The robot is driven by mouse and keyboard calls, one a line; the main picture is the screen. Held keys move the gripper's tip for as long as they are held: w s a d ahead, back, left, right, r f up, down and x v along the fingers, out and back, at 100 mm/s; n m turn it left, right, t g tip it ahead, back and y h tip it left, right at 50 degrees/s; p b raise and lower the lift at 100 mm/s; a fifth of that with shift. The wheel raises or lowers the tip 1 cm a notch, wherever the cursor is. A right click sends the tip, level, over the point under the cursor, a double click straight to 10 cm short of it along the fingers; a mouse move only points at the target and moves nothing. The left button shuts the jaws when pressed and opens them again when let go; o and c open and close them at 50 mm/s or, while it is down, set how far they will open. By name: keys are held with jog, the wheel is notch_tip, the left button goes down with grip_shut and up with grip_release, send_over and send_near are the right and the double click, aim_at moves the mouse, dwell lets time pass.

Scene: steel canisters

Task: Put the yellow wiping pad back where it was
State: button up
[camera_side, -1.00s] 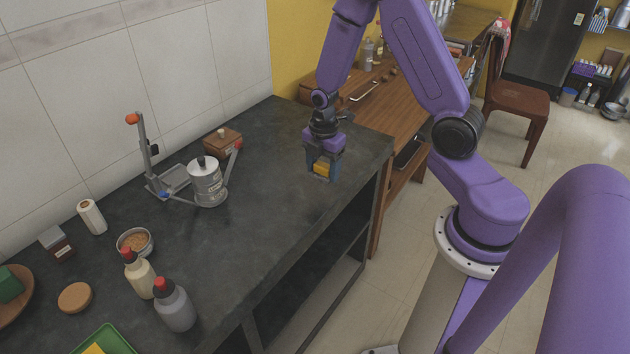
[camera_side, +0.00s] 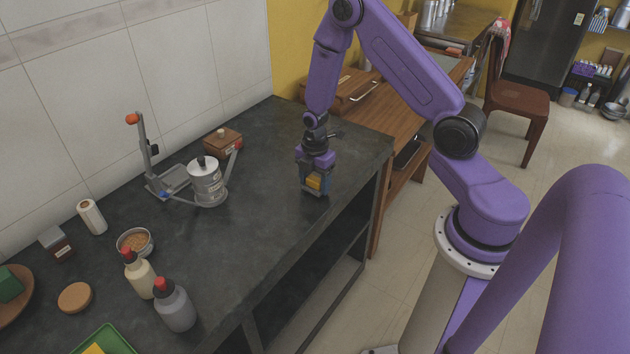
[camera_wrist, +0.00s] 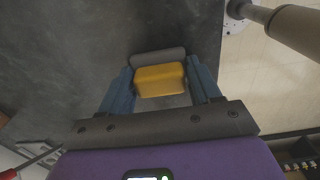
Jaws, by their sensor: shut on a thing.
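My gripper (camera_side: 315,184) is over the right part of the dark counter (camera_side: 250,235), pointing down. Its blue fingers (camera_wrist: 160,92) are shut on the yellow wiping pad (camera_wrist: 160,79), which sits between them. The pad also shows as a small yellow block in the side view (camera_side: 314,182). A grey rounded strip (camera_wrist: 158,55) lies along the pad's far side in the wrist view. The pad is close to the counter top; I cannot tell whether it touches.
A steel canister (camera_side: 207,186) stands by a metal frame with an orange knob (camera_side: 132,119). A wooden box (camera_side: 222,141) is behind it. Two red-capped bottles (camera_side: 175,308) and a green tray (camera_side: 112,335) with something yellow are at the front left. The counter around my gripper is clear.

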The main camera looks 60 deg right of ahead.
aim_at(315, 179)
jog(key=shift+f, duration=0.15)
jog(key=o, duration=1.1)
notch_tip(315, 179, up, 12)
jog(key=s+a+r+m, duration=0.1)
jog(key=s+a+r, duration=0.3)
jog(key=a, duration=0.3)
jog(key=s+a+r+m, duration=0.1)
jog(key=s+a+r, duration=0.1)
jog(key=s, duration=0.5)
jog(key=s+a+r+m, duration=0.2)
jog(key=s+r, duration=0.1)
jog(key=s, duration=0.4)
jog(key=s+a+r+m, duration=0.1)
jog(key=s+a+r, duration=0.1)
jog(key=s, duration=0.6)
jog(key=shift+a+r, duration=0.4)
jog(key=shift+r, duration=0.1)
